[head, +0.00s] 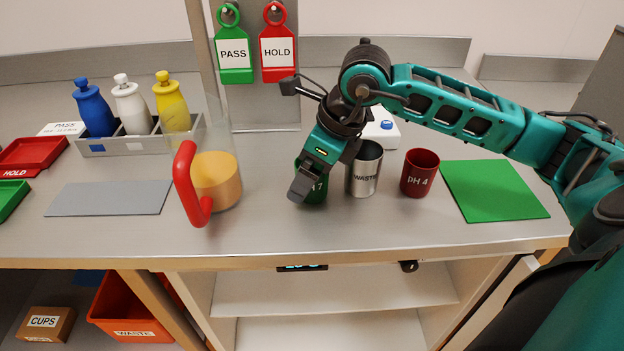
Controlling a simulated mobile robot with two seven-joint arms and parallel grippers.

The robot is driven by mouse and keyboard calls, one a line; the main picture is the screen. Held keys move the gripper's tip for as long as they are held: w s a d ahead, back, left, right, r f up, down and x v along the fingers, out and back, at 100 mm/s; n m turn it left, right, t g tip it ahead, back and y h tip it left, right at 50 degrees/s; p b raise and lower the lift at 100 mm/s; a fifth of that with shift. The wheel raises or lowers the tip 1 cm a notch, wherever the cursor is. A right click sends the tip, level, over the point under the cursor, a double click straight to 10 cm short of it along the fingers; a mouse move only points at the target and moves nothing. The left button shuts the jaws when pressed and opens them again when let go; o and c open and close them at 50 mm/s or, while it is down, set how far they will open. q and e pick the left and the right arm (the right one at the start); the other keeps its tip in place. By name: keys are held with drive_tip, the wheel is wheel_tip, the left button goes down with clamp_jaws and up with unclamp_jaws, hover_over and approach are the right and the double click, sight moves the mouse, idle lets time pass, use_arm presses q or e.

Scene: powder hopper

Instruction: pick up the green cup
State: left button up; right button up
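The green cup (318,190) stands upright on the steel bench, left of a metal cup. A white "7" shows on its side; its rim and left part are hidden by my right gripper. My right gripper (327,168) reaches down over it from the upper right. One dark finger is in front of the cup at its left, and the other is behind and to the right. The fingers look spread apart; whether either touches the cup is unclear. My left gripper is not in view.
The metal WASTE cup (363,172) stands close to the right, then the red pH 4 cup (419,174) and a green mat (494,191). A clear vessel of orange powder (217,180) with a red handle (187,184) stands left. A bottle rack (140,143) is farther left.

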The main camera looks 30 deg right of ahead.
drive_tip(key=shift+w+a+f, duration=0.15)
drive_tip(key=shift+f, duration=0.3)
drive_tip(key=c, duration=1.1)
